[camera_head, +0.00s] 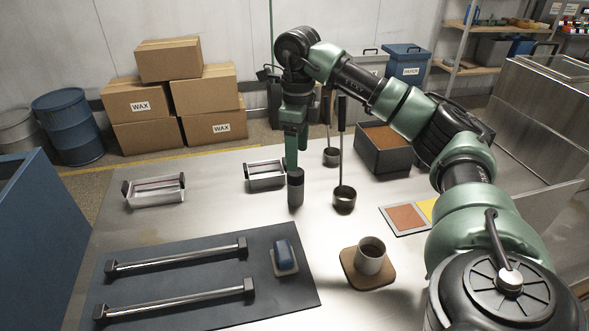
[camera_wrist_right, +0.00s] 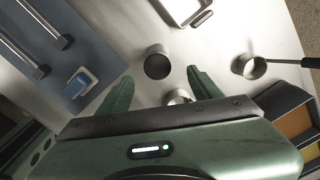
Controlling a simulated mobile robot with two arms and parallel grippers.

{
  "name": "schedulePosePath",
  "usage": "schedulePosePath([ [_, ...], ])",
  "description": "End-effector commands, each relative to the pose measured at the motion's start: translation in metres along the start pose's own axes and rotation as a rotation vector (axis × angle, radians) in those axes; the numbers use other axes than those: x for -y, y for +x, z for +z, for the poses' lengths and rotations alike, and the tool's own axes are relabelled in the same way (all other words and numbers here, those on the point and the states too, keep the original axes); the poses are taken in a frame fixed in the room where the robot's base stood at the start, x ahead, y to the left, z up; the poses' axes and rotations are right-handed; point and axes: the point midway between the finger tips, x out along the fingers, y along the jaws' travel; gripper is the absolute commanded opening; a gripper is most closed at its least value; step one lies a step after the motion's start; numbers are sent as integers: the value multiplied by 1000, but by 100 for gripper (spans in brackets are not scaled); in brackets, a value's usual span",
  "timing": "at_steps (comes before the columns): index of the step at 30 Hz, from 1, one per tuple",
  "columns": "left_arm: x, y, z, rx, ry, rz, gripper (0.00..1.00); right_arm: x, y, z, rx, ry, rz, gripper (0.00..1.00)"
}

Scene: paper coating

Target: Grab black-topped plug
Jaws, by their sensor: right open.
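The black-topped plug (camera_head: 295,190) is a short upright cylinder with a dark top on the pale table, just below my right gripper (camera_head: 292,160) in the head view. In the right wrist view the plug (camera_wrist_right: 157,63) shows its round black top and pale side, near and between the lines of the two green fingertips. My right gripper (camera_wrist_right: 160,75) is open with its fingers spread and nothing held. The plug appears just beyond the fingertips; contact cannot be told. My left gripper is not in view.
Two ladle-like cups with upright handles, the nearer one (camera_head: 344,198), stand right of the plug. A metal tray (camera_head: 265,185) is behind left. A cup (camera_head: 370,260) on a coaster is in front right. A dark mat (camera_head: 200,279) holds two rods and a blue block (camera_head: 285,255).

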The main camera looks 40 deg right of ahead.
Motion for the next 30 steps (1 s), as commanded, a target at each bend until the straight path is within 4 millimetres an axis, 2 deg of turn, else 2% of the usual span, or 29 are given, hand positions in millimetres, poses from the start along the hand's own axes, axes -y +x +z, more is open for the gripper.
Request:
schedulePosePath([
  [1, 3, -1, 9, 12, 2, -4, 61, 0, 4, 0, -3, 0, 1, 65],
  [6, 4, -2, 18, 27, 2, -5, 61, 0, 22, -1, -4, 0, 1, 65],
  [18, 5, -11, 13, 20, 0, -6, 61, -2, 73, 3, -4, 1, 0, 65],
  [26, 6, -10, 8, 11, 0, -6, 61, -2, 78, 3, -1, 0, 0, 65],
  [27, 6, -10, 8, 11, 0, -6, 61, -2, 78, 3, -1, 0, 0, 62],
  [30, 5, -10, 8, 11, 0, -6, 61, -2, 77, 3, -1, 0, 0, 34],
])
